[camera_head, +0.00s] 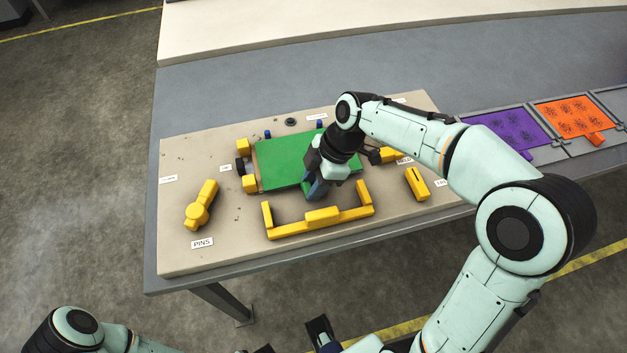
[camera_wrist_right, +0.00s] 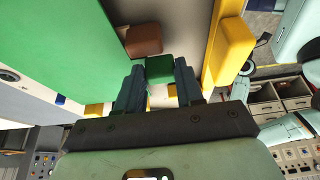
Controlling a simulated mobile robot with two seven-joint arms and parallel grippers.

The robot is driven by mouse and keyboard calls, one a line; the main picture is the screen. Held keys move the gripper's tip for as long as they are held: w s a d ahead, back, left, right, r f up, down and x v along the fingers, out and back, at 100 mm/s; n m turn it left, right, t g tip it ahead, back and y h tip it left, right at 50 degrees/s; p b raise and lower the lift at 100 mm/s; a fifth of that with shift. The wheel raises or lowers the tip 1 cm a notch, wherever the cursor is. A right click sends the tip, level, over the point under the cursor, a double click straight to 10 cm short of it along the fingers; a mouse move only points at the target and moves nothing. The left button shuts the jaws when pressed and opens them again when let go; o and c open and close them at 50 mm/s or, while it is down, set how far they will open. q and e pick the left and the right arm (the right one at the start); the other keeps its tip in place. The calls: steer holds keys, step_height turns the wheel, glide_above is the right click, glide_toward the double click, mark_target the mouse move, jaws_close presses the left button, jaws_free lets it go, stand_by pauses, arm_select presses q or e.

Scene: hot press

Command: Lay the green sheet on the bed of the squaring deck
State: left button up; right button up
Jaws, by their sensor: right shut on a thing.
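The green sheet (camera_head: 285,160) is a flat rectangle over the middle of the squaring deck (camera_head: 182,255), a beige board. Its left edge is close to two yellow blocks (camera_head: 249,184). My right gripper (camera_head: 314,190) is shut on the small green tab at the sheet's near edge. The tab (camera_wrist_right: 159,69) shows between the fingers in the right wrist view, with the sheet (camera_wrist_right: 60,45) at upper left. I cannot tell whether the sheet rests fully on the bed, which it mostly hides. My left arm shows at the lower left; its gripper is not clearly in view.
A yellow U-shaped bar (camera_head: 322,216) lies in front of the sheet. A yellow handled piece (camera_head: 201,205) is at left, a yellow slotted block (camera_head: 416,184) at right. Blue pegs (camera_head: 319,124) stand behind. Purple (camera_head: 508,134) and orange (camera_head: 572,116) sheets lie in trays at right.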

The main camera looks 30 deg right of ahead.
stand_by(0.3)
steer(key=o, duration=1.2)
steer(key=shift+f, duration=0.1)
steer(key=p+v, duration=0.1)
steer(key=v, duration=1.2)
steer(key=shift+d+r+p, duration=0.15)
steer(key=shift+r+p, duration=0.05)
steer(key=shift+p, duration=0.2)
